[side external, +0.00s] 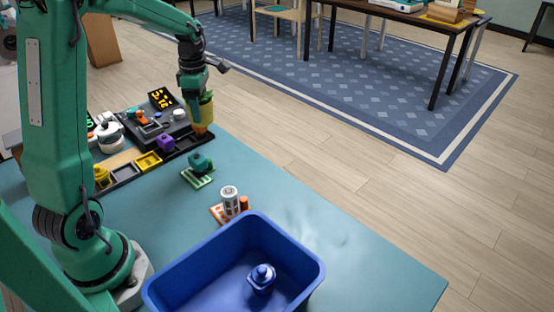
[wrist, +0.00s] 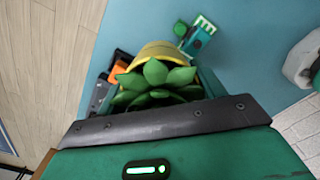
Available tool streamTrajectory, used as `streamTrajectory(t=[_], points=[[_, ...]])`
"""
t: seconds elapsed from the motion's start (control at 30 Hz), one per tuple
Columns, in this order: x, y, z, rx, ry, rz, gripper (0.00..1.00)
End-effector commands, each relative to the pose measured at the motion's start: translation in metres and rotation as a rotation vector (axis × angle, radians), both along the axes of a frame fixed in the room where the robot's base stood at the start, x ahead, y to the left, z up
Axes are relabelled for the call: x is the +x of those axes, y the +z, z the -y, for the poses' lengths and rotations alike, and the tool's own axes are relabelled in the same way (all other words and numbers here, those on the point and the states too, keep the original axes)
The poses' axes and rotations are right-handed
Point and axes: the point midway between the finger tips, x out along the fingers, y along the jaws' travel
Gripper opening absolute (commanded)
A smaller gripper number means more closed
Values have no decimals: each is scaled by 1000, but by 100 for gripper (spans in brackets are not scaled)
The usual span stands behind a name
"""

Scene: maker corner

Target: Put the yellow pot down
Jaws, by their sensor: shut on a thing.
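The yellow pot (side external: 207,112) is in my gripper (side external: 203,97) at the far end of the table in the side view. My gripper is shut on it. In the wrist view the yellow rim of the pot (wrist: 160,50) shows, with a green leafy plant (wrist: 155,85) in it. The lower part of the pot is hidden there. In the side view the pot appears just above or in front of an orange piece (side external: 200,134) at the end of a black compartment tray (side external: 124,174). I cannot tell whether they touch.
Yellow and purple (side external: 165,142) blocks sit in the tray. A green piece stands on a small board (side external: 199,177). A white cylinder (side external: 230,200) stands on an orange board. A blue bin (side external: 310,268) holds a blue piece. The teal table (side external: 290,190) is clear along its right side.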

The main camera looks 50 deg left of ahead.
Motion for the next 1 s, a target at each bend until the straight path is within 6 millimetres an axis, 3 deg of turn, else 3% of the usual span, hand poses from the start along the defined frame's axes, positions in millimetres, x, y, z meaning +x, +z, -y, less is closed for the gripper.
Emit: streamTrajectory(t=[0.7, 1.0], points=[[-16, -60, -100, 0, 2, 0, 36], [-17, -67, -112, 1, -1, 2, 36]])
